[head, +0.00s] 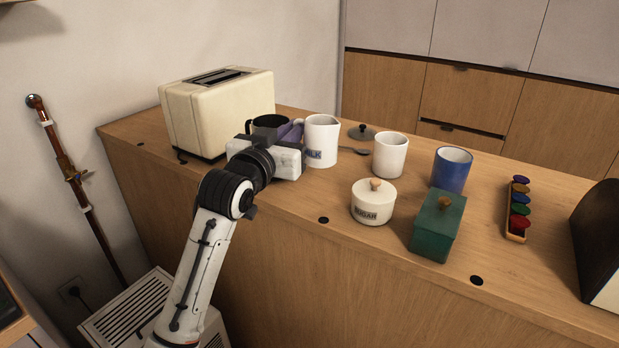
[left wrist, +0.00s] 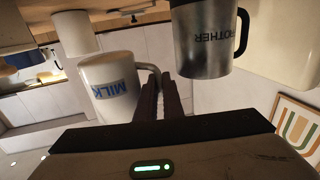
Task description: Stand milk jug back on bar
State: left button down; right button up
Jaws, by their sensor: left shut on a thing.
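The white milk jug (head: 321,137) is upright at the bar (head: 300,262), between the dark mug and the white cup. It also shows in the left wrist view (left wrist: 106,92), where its MILK label appears inverted. My left gripper (head: 298,132) is shut on the jug's handle (left wrist: 150,70), on the jug's left side in the head view. The fingers (left wrist: 172,98) show in the left wrist view. I cannot tell whether the jug's base touches the bar top. My right gripper is not in view.
A dark metal mug (head: 268,121) and a cream toaster (head: 213,117) stand close to the left. A lid (head: 362,132), a spoon (head: 354,150), a white cup (head: 390,155), a sugar pot (head: 373,207), a blue cup (head: 452,170) and a green box (head: 435,236) are to the right.

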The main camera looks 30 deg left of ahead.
pick_arm(q)
notch_tip(320, 180, down, 8)
jog(key=shift+s+r+b, duration=0.1)
jog(key=shift+s+b, duration=0.05)
jog(key=shift+b, duration=0.35)
jog(key=shift+f, duration=0.2)
jog(key=c, duration=2.2)
grip_release()
